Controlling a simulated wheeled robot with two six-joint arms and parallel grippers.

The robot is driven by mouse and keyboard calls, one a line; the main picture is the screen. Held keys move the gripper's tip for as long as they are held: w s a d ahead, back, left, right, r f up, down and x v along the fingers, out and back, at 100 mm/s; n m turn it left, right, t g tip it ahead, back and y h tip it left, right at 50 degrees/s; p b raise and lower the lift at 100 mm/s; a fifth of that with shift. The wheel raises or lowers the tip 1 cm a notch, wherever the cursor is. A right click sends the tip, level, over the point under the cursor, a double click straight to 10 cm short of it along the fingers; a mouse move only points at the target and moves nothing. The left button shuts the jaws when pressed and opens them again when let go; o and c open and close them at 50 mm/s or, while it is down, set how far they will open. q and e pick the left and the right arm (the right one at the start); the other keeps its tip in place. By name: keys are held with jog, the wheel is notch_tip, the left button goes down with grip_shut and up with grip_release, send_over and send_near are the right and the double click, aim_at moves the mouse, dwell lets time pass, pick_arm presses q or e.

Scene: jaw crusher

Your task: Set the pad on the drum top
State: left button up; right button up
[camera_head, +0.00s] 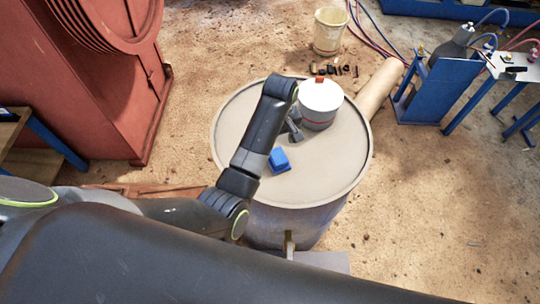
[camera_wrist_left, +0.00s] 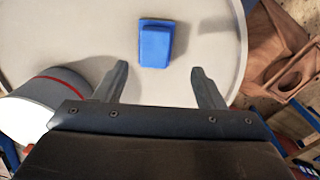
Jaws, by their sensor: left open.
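A small blue block-like piece, which looks like the pad (camera_head: 279,160), lies on the drum top (camera_head: 335,165). In the left wrist view the pad (camera_wrist_left: 156,45) lies on the pale round surface, just beyond the gap between my fingertips. My left gripper (camera_head: 294,132) hangs over the drum top, beside the pad, partly hidden by my arm. In the left wrist view its two fingers (camera_wrist_left: 158,76) are wide apart with nothing between them. My right gripper does not show.
A white pot with a red band (camera_head: 320,102) stands on the drum's far side, close to my left gripper. A bucket (camera_head: 330,32), small loose parts (camera_head: 335,70) and a tan roll (camera_head: 381,87) lie beyond. A red machine (camera_head: 85,75) stands left.

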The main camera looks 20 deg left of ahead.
pick_arm(q)
jog(key=shift+w+r, duration=0.15)
jog(key=shift+r, duration=0.45)
jog(key=shift+w+r, duration=0.15)
jog(key=shift+r, duration=0.45)
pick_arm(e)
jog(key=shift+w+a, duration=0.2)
